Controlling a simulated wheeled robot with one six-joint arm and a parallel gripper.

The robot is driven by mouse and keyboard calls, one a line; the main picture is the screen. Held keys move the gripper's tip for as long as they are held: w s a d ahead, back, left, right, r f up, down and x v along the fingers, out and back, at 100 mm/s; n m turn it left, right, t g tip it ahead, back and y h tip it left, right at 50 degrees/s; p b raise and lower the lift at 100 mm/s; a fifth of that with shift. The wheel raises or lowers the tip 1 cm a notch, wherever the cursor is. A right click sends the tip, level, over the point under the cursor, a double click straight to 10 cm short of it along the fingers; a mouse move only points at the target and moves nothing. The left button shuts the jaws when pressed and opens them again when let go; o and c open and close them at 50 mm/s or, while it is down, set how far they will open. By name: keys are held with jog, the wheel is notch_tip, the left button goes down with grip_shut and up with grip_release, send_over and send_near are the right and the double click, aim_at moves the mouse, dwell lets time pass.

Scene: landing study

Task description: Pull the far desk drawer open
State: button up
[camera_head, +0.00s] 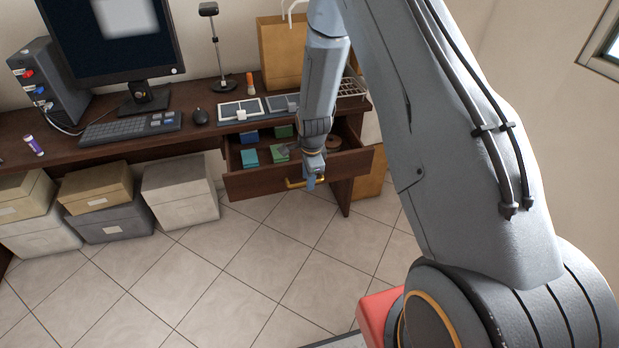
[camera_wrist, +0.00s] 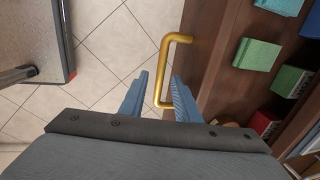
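The desk drawer (camera_head: 255,183) at the right end of the dark wooden desk stands pulled out, its inside showing. It has a gold bar handle (camera_wrist: 163,70) on its front, which also shows in the head view (camera_head: 293,184). My gripper (camera_wrist: 160,75) is at the handle, with one blue finger on each side of the bar. The fingers are apart, with a small gap visible between them and the bar. In the head view my gripper (camera_head: 311,181) hangs in front of the drawer and hides part of the handle.
Small green, teal and blue boxes (camera_wrist: 256,54) lie in the drawer. The desk top (camera_head: 190,135) holds a monitor, keyboard, mouse and lamp. Storage boxes (camera_head: 180,190) stand under the desk at left. The tiled floor (camera_head: 240,260) before the drawer is clear.

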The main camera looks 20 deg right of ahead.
notch_tip(320, 180, up, 8)
jog(key=s+b, duration=0.1)
jog(key=shift+s+f, duration=0.15)
jog(key=shift+s, duration=0.1)
dwell(0.4)
jog(key=s+r+n, duration=0.5)
jog(key=s+n, duration=0.1)
jog(key=s, duration=0.3)
jog(key=s+r+n+g, duration=0.1)
jog(key=s+r+n, duration=0.4)
jog(key=s, duration=0.4)
jog(key=s+r+n, duration=0.5)
jog(key=s+n, duration=0.2)
jog(key=s, duration=0.2)
jog(key=shift+a+r+g, duration=0.25)
jog(key=shift+a+g, duration=0.1)
jog(key=shift+g, duration=0.05)
